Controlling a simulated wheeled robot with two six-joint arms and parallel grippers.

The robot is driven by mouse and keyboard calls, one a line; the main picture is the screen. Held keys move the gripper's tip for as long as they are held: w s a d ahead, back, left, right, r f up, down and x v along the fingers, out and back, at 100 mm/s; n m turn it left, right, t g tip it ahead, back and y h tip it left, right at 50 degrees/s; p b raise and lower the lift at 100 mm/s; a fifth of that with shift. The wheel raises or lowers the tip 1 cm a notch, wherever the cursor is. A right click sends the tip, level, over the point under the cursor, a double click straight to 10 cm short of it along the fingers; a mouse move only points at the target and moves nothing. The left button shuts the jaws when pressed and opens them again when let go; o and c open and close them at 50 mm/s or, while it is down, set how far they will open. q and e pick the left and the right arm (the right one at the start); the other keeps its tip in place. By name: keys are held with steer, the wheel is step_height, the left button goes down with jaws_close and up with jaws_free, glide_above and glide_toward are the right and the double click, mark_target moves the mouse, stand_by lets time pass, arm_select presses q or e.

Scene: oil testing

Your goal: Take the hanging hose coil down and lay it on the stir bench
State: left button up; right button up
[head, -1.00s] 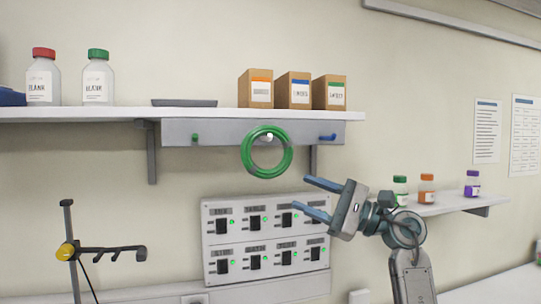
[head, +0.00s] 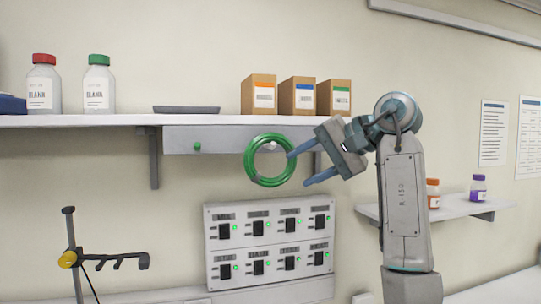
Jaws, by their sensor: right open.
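The green hose coil (head: 250,168) hangs from a peg on the grey rail under the wall shelf. My right gripper (head: 304,165) is open just to the right of the coil. Its blue fingers point left, with the upper fingertip at or very near the coil's right side and the lower one below and right of it. I cannot tell whether they touch. My left gripper is not in view. The stir bench cannot be made out for certain in this view.
The shelf (head: 80,120) above holds two bottles, a grey tray (head: 186,109) and boxes (head: 258,95). A switch panel (head: 270,240) is on the wall below the coil. A stand with a clamp (head: 72,255) is at lower left. A small shelf (head: 455,207) with bottles is at right.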

mark_target(285, 176)
steer(key=shift+w+a+f+p, duration=0.1)
steer(key=shift+w+a+p, duration=0.1)
steer(key=shift+a+p, duration=0.2)
steer(key=p+x, duration=0.3)
steer(key=x, duration=0.1)
steer(key=shift+w, duration=0.15)
steer(key=shift+w+a+f, duration=0.1)
steer(key=shift+a+f, duration=0.1)
steer(key=shift+d, duration=0.15)
steer(key=c, duration=0.5)
jaws_close()
